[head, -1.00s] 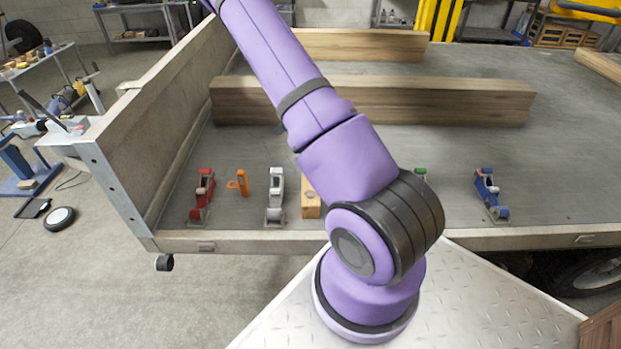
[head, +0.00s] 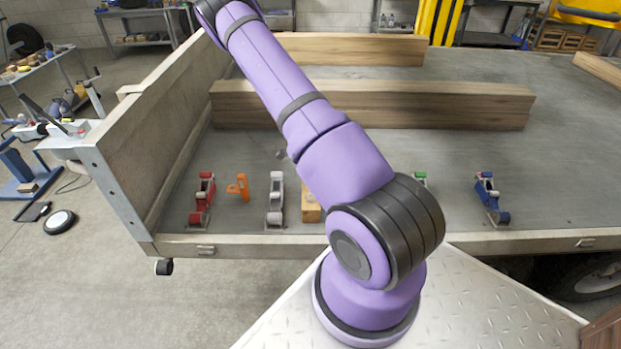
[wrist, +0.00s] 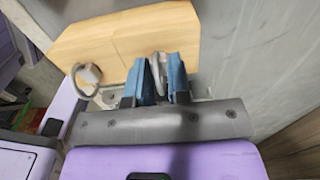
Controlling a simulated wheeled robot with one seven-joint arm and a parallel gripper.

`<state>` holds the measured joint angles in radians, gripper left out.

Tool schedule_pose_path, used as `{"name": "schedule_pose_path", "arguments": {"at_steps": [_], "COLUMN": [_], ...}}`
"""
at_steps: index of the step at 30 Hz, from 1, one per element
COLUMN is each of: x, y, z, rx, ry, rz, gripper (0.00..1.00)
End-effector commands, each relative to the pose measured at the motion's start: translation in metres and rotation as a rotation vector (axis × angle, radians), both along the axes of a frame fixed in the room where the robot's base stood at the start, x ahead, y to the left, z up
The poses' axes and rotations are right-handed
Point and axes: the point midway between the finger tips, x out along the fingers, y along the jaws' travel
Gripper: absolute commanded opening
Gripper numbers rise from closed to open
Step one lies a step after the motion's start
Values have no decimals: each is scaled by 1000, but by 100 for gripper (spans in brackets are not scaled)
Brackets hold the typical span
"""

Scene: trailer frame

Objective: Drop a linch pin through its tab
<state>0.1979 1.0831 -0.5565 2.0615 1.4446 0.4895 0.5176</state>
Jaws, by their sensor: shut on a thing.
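In the wrist view, my gripper (wrist: 166,82) has blue fingertips closed on a thin grey ring, which looks like the linch pin (wrist: 156,66). The pin's lower part is hidden by the fingers. A light wooden block (wrist: 130,30) lies beyond the fingers; I cannot tell if the pin touches it. A second grey ring with a pale head (wrist: 88,74) shows left of the fingers. In the head view, the wooden block (head: 311,206) stands near the bed's front edge, partly behind my arm. I cannot clearly make out the tab. My gripper is hidden there.
On the trailer bed (head: 440,215) stand a red ratchet (head: 202,200), an orange bracket (head: 238,187), a silver ratchet (head: 275,200), a green-topped piece (head: 420,179) partly hidden, and a blue ratchet (head: 491,198). A long beam (head: 420,105) lies behind. A side wall (head: 160,125) bounds the left.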

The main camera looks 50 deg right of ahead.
Motion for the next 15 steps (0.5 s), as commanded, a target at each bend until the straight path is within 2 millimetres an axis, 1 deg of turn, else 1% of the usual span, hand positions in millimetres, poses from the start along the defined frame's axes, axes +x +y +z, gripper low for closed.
{"name": "schedule_pose_path", "arguments": {"at_steps": [4,5,6,7,8,15], "x": [0,0,0,0,0,0], "y": [0,0,0,0,0,0], "z": [-4,-4,-4,-4,-4,-4], "rx": [1,1,1,1,0,0], "ry": [0,-1,-1,-1,0,0], "rz": [-1,0,0,0,0,0], "gripper": [0,23,32,39,44,44]}}
